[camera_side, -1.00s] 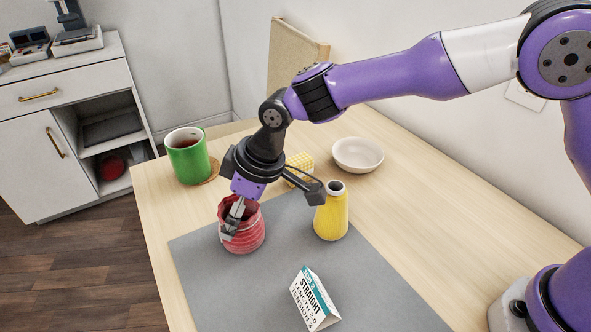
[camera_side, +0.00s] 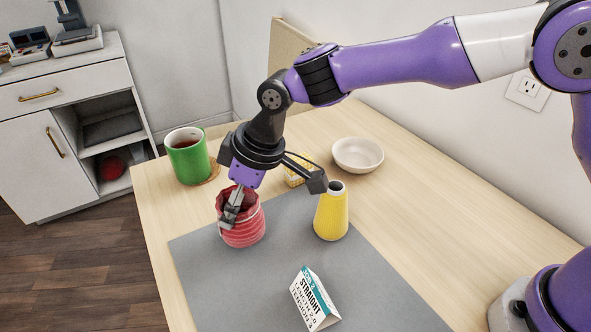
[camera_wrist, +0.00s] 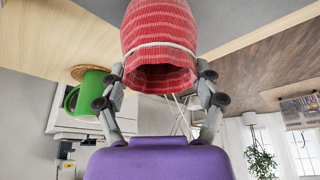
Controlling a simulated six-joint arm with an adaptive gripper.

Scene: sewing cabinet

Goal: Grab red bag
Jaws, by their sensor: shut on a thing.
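The red bag (camera_side: 246,228) is a ribbed, open-topped pouch with a light band, at the left part of the grey mat (camera_side: 320,255). My gripper (camera_side: 230,214) points down at the bag's upper left and is shut on it. In the wrist view the bag (camera_wrist: 160,40) shows its open mouth towards the camera, with one finger of my gripper (camera_wrist: 160,72) on either side near the rim. The bag looks upright and a little raised; the gap beneath it is hard to judge.
A yellow vase (camera_side: 331,213) stands close to the right of the bag. A folded paper card (camera_side: 312,298) stands in front. Behind are a green mug (camera_side: 187,158), a pale bowl (camera_side: 357,154) and a yellow patterned object (camera_side: 298,172), partly hidden by my gripper.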

